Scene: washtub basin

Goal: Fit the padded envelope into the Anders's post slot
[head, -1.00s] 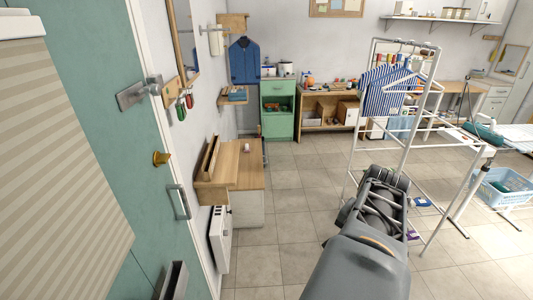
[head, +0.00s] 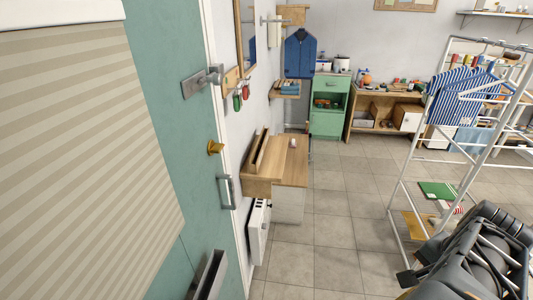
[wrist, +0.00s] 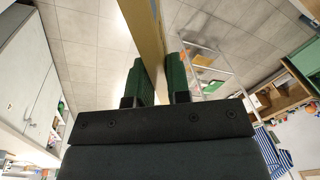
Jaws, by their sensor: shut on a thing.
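My gripper (wrist: 158,75) shows its two green-padded fingers in the wrist view. It is shut on the padded envelope (wrist: 148,35), a thin yellow-brown piece seen nearly edge-on, stretching beyond the fingertips. In the head view my arm fills the lower right corner and the fingertips are hidden. No label naming Anders is readable. A grey metal fitting (head: 209,277) sits low on the teal door at the lower left; I cannot tell whether it is the post slot. The gripper is well to the right of that door.
A white drying rack (head: 404,190) stands at right. Tiled floor (head: 345,210) between is clear.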

